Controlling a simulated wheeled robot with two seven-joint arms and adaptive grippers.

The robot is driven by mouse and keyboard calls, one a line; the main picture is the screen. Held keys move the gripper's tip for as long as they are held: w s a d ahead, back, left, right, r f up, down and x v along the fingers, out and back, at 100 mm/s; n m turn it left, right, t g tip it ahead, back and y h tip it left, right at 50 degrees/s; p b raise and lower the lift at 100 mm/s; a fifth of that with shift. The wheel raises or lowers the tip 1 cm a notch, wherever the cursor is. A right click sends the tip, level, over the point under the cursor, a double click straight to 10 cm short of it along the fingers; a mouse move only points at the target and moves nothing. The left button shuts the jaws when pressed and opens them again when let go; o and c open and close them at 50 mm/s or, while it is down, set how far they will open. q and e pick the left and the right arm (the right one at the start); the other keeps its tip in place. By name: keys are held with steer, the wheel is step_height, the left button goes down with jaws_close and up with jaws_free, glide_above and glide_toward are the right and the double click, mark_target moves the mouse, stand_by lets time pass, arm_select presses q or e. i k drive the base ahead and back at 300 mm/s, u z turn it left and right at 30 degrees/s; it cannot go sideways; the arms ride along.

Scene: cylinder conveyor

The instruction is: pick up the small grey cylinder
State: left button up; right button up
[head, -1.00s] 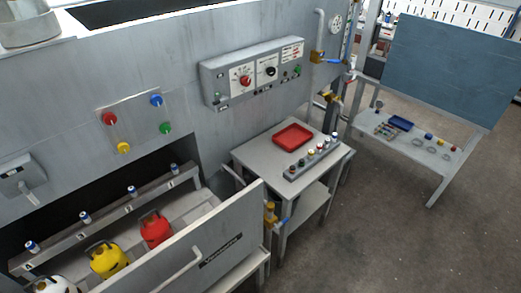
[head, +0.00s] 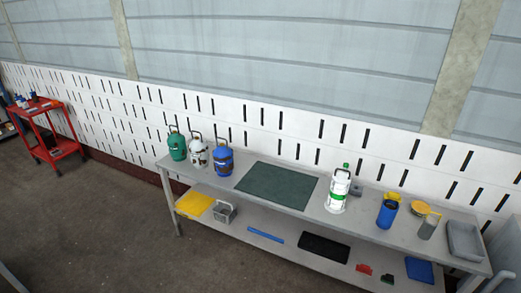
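A small grey cylinder-shaped container (head: 428,228) with a yellow part at its top stands on the right part of a long grey workbench (head: 315,212); I cannot tell if it is the task's grey cylinder. A blue container (head: 387,212) with a yellow top stands to its left. A green gas cylinder (head: 177,146), a white-and-grey one (head: 197,154) and a blue one (head: 223,160) stand at the bench's left end. Neither of my grippers is in view.
A dark green mat (head: 276,186) lies mid-bench, with a white-and-green bottle (head: 339,190) to its right. A grey tray (head: 465,240) is at the right end. The lower shelf holds a yellow tray (head: 194,204) and other items. A red cart (head: 50,130) stands far left.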

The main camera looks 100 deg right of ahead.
mark_target(198, 149)
steer(key=z, duration=2.5)
steer(key=i, duration=0.35)
steer(key=u, duration=1)
steer(key=i, duration=1.65)
steer(key=u, duration=0.3)
steer(key=i, duration=1.45)
steer(key=z, duration=1.3)
steer(key=i, duration=0.9)
steer(key=z, duration=1.15)
steer(key=i, duration=0.15)
steer(key=z, duration=0.05)
